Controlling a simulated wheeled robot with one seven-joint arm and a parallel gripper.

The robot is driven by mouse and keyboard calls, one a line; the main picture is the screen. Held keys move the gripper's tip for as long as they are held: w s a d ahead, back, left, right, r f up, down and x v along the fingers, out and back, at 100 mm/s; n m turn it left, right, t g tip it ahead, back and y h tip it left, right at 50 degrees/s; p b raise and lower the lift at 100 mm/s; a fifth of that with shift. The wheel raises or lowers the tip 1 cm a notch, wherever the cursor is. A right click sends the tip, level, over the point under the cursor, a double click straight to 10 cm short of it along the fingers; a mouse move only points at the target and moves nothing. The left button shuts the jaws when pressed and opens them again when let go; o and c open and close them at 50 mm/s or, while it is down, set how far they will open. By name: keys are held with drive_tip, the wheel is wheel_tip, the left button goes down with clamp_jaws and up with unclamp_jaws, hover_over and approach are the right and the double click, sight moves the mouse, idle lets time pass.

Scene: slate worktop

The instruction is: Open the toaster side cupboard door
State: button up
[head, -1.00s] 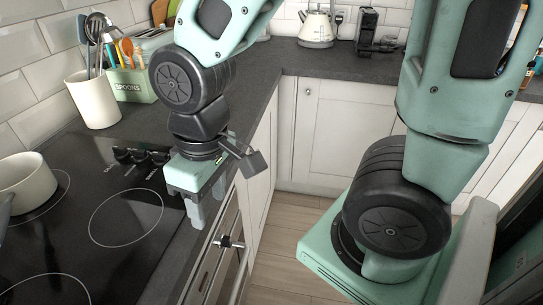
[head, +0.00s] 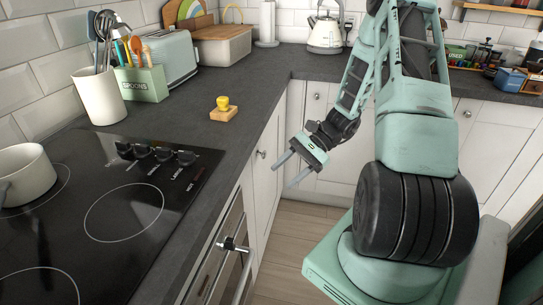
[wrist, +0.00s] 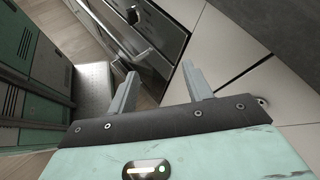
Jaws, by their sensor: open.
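The teal toaster (head: 165,65) stands on the worktop at the back left. Below that run of worktop is a white cupboard door (head: 266,185) with a small round knob (head: 262,154); the door looks shut. My gripper (head: 284,175) is open and empty in front of this door, its fingers pointing left towards it. In the head view the fingertips appear just right of the knob, apart from it as far as I can tell. In the wrist view my gripper (wrist: 153,80) has its fingers spread with nothing between them, and a round knob (wrist: 262,102) shows at the right.
The oven front with its bar handle (head: 243,270) is left of the cupboard door. Another white cupboard door (head: 335,155) faces me at the back corner. A yellow-handled stamp-like object (head: 223,108) lies on the worktop (head: 200,130). Free wooden floor (head: 290,240) lies below.

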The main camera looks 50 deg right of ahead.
drive_tip(key=s+d+f+m+t+h, duration=0.1)
drive_tip(key=d+f+m+t, duration=0.1)
drive_tip(key=d+m+t, duration=0.5)
drive_tip(key=s+d+f+m+t+h, duration=0.1)
drive_tip(key=s+d+f+m+t, duration=0.15)
drive_tip(key=d+t, duration=0.4)
drive_tip(key=w+a+p, duration=0.1)
drive_tip(key=w+a, duration=0.2)
drive_tip(key=w, duration=0.5)
drive_tip(key=w+a+g, duration=0.1)
drive_tip(key=w+a, duration=0.3)
drive_tip(key=w, duration=0.3)
drive_tip(key=shift+w+r+m+h+p, duration=0.25)
drive_tip(key=shift+w+m+h+p, duration=0.1)
drive_tip(key=shift+w+m, duration=0.1)
